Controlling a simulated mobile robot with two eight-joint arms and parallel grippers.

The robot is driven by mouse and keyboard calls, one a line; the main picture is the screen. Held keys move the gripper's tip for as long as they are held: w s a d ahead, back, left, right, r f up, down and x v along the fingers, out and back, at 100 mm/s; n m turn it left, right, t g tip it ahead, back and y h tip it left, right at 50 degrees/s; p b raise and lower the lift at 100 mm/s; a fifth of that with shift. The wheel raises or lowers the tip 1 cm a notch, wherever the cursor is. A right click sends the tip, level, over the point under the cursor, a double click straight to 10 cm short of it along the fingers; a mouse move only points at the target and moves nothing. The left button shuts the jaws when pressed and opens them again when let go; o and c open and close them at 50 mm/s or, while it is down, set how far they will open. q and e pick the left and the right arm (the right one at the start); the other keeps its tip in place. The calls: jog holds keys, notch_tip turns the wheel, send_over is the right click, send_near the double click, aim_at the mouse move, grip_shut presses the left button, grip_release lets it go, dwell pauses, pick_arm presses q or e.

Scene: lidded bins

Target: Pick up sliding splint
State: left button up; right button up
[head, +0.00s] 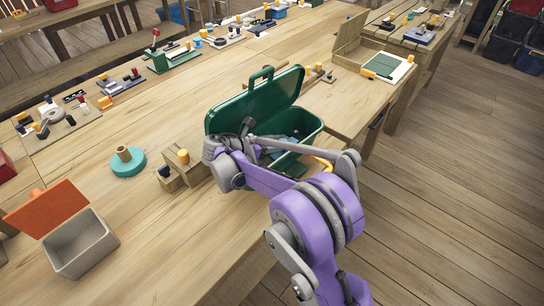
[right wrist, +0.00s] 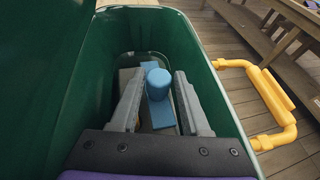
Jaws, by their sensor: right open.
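An open green bin (head: 312,128) stands at the table's right side, its green lid (head: 225,112) raised. In the right wrist view I look down into the bin (right wrist: 205,60). A blue piece with a round knob (right wrist: 158,77) and a flat blue block lies on the bin floor, probably the sliding splint; a greyish-tan part shows beside it. My right gripper (right wrist: 157,88) is open, its two grey fingers on either side of the blue piece, with gaps showing. In the head view my right arm hides part of the bin. My left gripper is not in view.
A yellow handle (right wrist: 272,100) sticks out from the bin's side. Left of the bin are wooden blocks (head: 183,168), a teal disc with a peg (head: 128,161) and a grey box (head: 82,245) with an orange lid. Open wooden tabletop lies between them.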

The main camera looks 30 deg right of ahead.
aim_at(290, 141)
jog(key=x, duration=0.5)
jog(key=shift+w+f, duration=0.1)
jog(key=shift+a, duration=0.1)
grip_shut()
